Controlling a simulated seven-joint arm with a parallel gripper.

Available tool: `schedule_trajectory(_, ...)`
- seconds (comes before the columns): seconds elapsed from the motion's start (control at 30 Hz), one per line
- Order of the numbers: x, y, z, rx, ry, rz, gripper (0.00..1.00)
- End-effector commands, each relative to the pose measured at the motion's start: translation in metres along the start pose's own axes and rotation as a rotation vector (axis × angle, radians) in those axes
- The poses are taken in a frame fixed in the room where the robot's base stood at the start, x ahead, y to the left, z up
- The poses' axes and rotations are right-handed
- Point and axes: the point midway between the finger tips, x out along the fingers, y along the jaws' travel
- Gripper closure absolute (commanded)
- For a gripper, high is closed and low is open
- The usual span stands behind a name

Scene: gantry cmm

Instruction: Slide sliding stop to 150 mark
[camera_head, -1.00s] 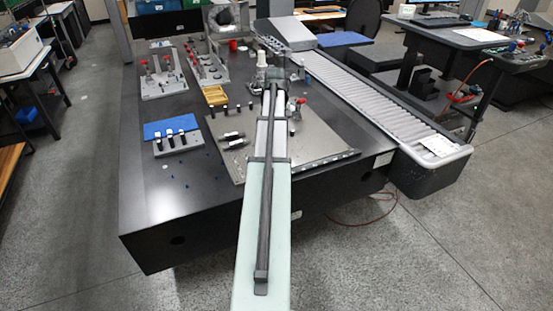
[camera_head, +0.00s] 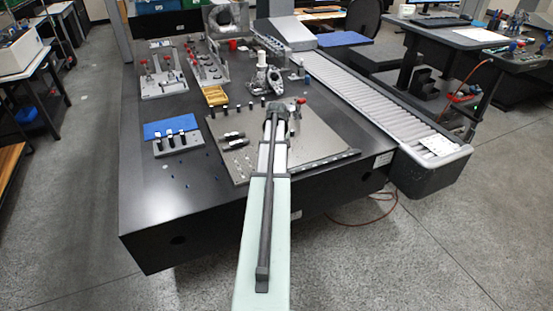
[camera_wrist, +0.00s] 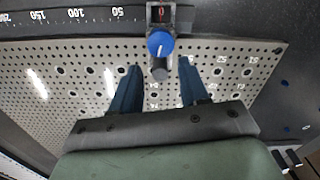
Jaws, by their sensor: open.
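In the wrist view the sliding stop (camera_wrist: 160,40) has a blue round knob, a dark grey tip and a small window showing a red mark. It sits on a dark ruler rail (camera_wrist: 75,15) with white numbers; 50, 100, 150 and 200 run leftward from it. The stop is at the low end, right of the 50. My gripper (camera_wrist: 160,66) is open, with two dark blue fingers apart on either side of the knob's lower tip. I cannot tell whether they touch it. In the head view my arm hides the stop and the gripper.
A perforated metal plate (camera_wrist: 75,75) lies under the gripper; it also shows in the head view (camera_head: 225,122). A roller conveyor (camera_head: 370,95) runs along the right. A yellow tray (camera_head: 215,95), a blue block rack (camera_head: 172,130) and clamp fixtures (camera_head: 162,80) stand on the black table.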

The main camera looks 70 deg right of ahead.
Motion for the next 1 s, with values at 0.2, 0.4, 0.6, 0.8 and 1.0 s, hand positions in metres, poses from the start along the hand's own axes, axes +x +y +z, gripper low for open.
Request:
schedule_trajectory(0.2, 0.0127, -0.0002, 0.0002, 0.0, -0.001, -0.001, 0.56)
schedule_trajectory(0.4, 0.0142, -0.0001, 0.0001, 0.0, 0.0, 0.0, 0.56)
schedule_trajectory(0.6, 0.0141, -0.0001, 0.0001, 0.0, 0.0, 0.0, 0.62)
schedule_trajectory(0.8, 0.014, -0.0001, 0.0001, 0.0, 0.0, 0.0, 0.81)
schedule_trajectory(1.0, 0.014, -0.0001, 0.0001, 0.0, 0.0, 0.0, 1.0)
